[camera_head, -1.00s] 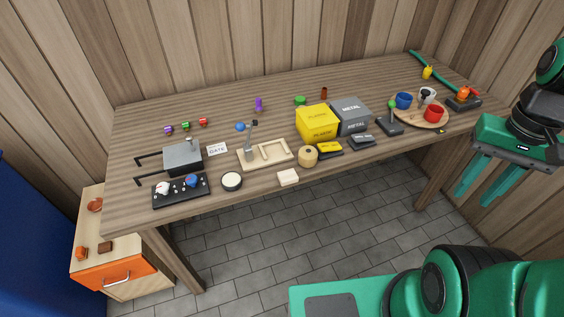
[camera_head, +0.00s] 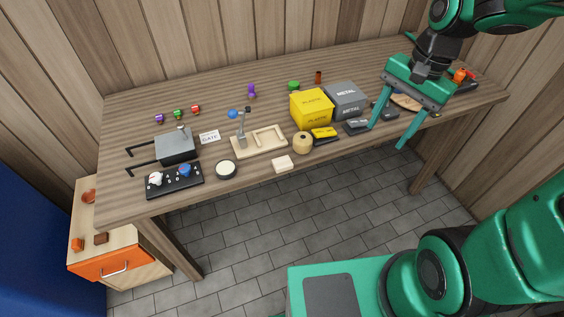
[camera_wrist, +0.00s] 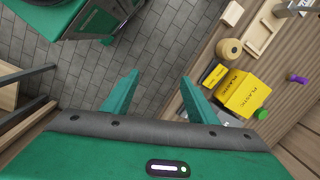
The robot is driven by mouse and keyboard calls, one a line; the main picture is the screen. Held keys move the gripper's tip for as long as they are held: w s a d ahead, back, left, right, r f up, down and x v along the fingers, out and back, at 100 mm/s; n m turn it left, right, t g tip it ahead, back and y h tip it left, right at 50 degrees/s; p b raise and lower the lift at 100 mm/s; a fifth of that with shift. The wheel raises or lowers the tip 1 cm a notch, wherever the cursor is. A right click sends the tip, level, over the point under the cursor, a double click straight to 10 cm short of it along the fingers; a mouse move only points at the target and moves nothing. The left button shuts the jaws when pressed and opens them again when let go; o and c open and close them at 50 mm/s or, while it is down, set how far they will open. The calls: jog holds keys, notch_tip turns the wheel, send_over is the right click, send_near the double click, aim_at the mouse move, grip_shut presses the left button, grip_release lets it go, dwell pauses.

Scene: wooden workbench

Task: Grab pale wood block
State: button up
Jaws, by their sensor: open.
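The pale wood block (camera_head: 282,164) is a small cream box near the front edge of the workbench, left of the middle. It also shows in the wrist view (camera_wrist: 232,14) at the top right. My gripper (camera_head: 386,137) is open and empty, to the right of the block, in front of the bench's front edge. In the wrist view its two green fingers (camera_wrist: 160,80) are spread apart with grey floor tiles between them. The block is well away from the fingers.
A tan roll (camera_head: 302,143) and a yellow PLASTIC bin (camera_head: 312,110) stand between block and gripper. A grey METAL bin (camera_head: 346,101) is beside it. A pale tray (camera_head: 268,147) and white round dish (camera_head: 226,169) are left of the block. Bench front edge is close.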

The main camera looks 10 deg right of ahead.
jog(key=w+a+f+m+y, duration=0.15)
jog(key=w+a, duration=0.25)
jog(key=a, duration=0.4)
jog(key=m+g+y, duration=0.1)
jog(key=m, duration=0.2)
send_near(284, 162)
jog(key=shift+s+a+f+g, duration=0.1)
jog(key=shift+a+f+g, duration=0.05)
jog(key=shift+f, duration=0.35)
jog(key=shift+s+a+f+g, duration=0.1)
jog(key=shift+a+f+g, duration=0.1)
jog(key=shift+f, duration=0.25)
jog(key=shift+w+x, duration=0.2)
jog(key=shift+x, duration=1.3)
jog(key=shift+w+x, duration=0.2)
jog(key=shift+x, duration=1.3)
jog(key=c, duration=1.1)
